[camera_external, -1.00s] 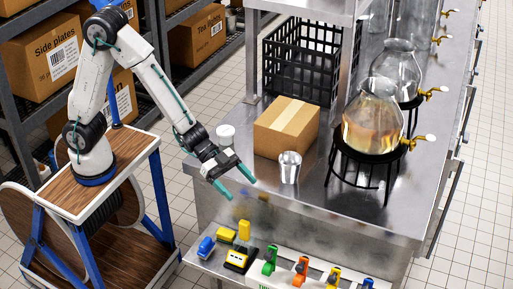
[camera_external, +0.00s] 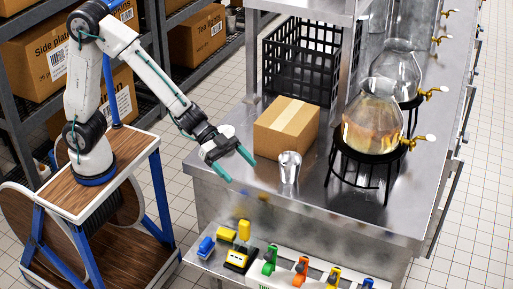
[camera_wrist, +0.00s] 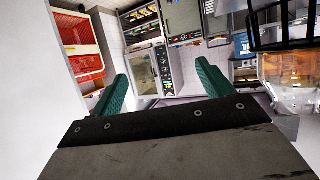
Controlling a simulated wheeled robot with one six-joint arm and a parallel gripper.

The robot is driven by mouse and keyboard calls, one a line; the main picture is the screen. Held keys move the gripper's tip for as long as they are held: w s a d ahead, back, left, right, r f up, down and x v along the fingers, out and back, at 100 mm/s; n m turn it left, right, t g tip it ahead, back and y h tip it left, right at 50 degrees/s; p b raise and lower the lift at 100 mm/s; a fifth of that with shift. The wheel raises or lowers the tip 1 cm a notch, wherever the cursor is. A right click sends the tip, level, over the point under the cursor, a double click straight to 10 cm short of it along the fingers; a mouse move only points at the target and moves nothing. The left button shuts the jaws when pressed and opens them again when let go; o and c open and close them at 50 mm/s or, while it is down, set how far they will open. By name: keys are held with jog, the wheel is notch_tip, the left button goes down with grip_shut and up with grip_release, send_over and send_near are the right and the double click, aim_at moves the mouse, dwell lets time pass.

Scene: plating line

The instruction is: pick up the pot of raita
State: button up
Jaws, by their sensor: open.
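A small white pot (camera_external: 228,130), which looks like the raita pot, stands at the left edge of the steel counter in the external view. My wrist partly hides it, and I cannot read any label. My gripper (camera_external: 239,168) is open, its green fingers in front of the pot and apart from it, with nothing visible between them. The gripper also shows in the wrist view (camera_wrist: 162,88), its fingers spread. I cannot make out the pot there; a plain white surface fills the left side.
A cardboard box (camera_external: 287,128) and a clear glass (camera_external: 289,168) stand just right of my gripper. A black crate (camera_external: 300,70) is behind. Glass dispensers (camera_external: 373,118) stand on black stands at right. A lower shelf with coloured items (camera_external: 240,258) is in front.

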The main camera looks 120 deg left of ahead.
jog(key=s+a+r+m, duration=0.1)
jog(key=s+a+r, duration=0.25)
jog(key=a, duration=0.55)
jog(key=s+a+r, duration=0.2)
jog(key=s+a, duration=0.2)
jog(key=a, duration=0.5)
jog(key=s+a+f+m+g+h, duration=0.1)
jog(key=s+a, duration=0.5)
jog(key=s, duration=0.3)
jog(key=s+a+h, duration=0.1)
jog(key=s+a, duration=0.5)
jog(key=s, duration=0.4)
send_near(225, 129)
jog(key=shift+w+d+f, duration=0.2)
jog(key=shift+w+d, duration=0.4)
jog(key=shift+w, duration=0.3)
jog(key=shift+w+f, duration=0.15)
jog(key=shift+f, duration=0.2)
jog(key=shift+w+d+f, duration=0.15)
jog(key=shift+w+d, duration=0.05)
jog(key=shift+w, duration=0.1)
jog(key=x, duration=0.7)
jog(key=shift+a, duration=0.1)
jog(key=c, duration=0.9)
